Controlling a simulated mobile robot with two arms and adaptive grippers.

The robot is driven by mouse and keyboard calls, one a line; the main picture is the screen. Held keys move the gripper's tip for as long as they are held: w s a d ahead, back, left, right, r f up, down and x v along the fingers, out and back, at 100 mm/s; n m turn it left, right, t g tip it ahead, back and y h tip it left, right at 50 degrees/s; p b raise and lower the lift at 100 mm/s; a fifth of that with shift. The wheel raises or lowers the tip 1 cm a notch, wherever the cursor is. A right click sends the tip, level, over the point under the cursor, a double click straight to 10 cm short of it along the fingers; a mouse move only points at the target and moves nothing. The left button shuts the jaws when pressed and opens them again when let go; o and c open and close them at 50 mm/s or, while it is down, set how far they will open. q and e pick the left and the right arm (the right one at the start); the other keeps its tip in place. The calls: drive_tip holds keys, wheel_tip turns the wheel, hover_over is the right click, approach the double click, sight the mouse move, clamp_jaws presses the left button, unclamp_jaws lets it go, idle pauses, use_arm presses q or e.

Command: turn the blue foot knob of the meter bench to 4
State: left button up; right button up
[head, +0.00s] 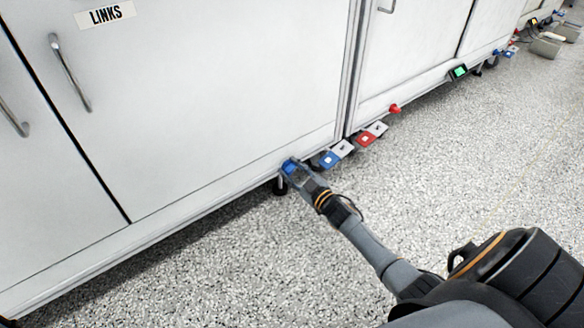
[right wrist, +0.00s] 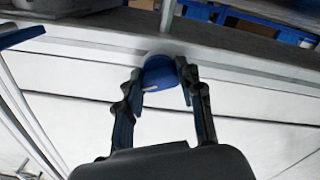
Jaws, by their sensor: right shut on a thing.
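The blue foot knob (head: 289,167) sits low on the front edge of the white cabinet bench, near the floor. My right gripper (head: 291,172) reaches it from the lower right and is shut on it. In the right wrist view the blue knob (right wrist: 158,72) is between the two dark fingers (right wrist: 162,80), with a pale mark on its face. The knob's scale and numbers are not readable, so its setting cannot be told. My left gripper is not in view.
The speckled floor (head: 200,275) in front is clear.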

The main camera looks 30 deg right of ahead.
drive_tip(key=n, duration=0.5)
drive_tip(key=shift+f+n, duration=0.1)
drive_tip(key=shift+n, duration=0.3)
drive_tip(key=n, duration=0.5)
drive_tip(key=shift+n, duration=0.3)
drive_tip(key=shift+n+b, duration=0.3)
drive_tip(key=o, duration=1.2)
drive_tip(key=shift+c, duration=0.2)
drive_tip(key=s, duration=1.2)
drive_tip(key=shift+d, duration=0.4)
